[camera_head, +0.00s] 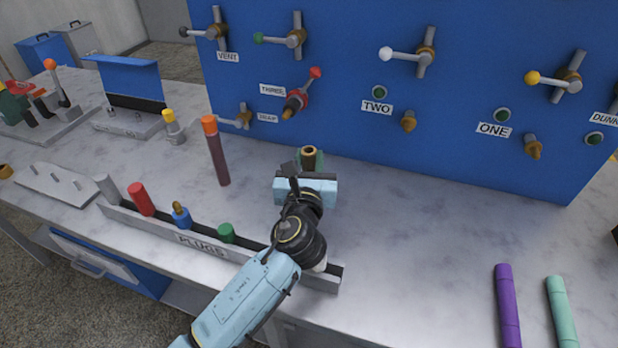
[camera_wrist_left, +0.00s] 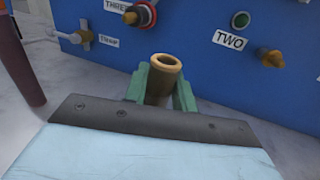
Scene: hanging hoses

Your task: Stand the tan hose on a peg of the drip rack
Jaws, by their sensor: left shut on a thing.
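A short tan-brown hose with a paler rim (camera_head: 309,158) stands roughly upright in my left gripper (camera_head: 309,162), beyond the wrist. In the left wrist view the hose (camera_wrist_left: 162,78) sits between the green fingers (camera_wrist_left: 160,90), which are shut on it. I see its open top end; its lower part is hidden, so I cannot tell whether it touches the bench. A flat grey plate with small pegs, apparently the drip rack (camera_head: 58,194), lies at the left of the bench, well away from the gripper. No hose shows on its pegs. My right gripper is not in view.
A maroon hose with an orange top (camera_head: 217,155) stands left of my gripper. The long PLUGS tray (camera_head: 150,230) lies between it and the front edge. The blue valve panel (camera_head: 340,110) rises behind. Purple (camera_head: 508,305) and mint (camera_head: 562,312) hoses lie at right.

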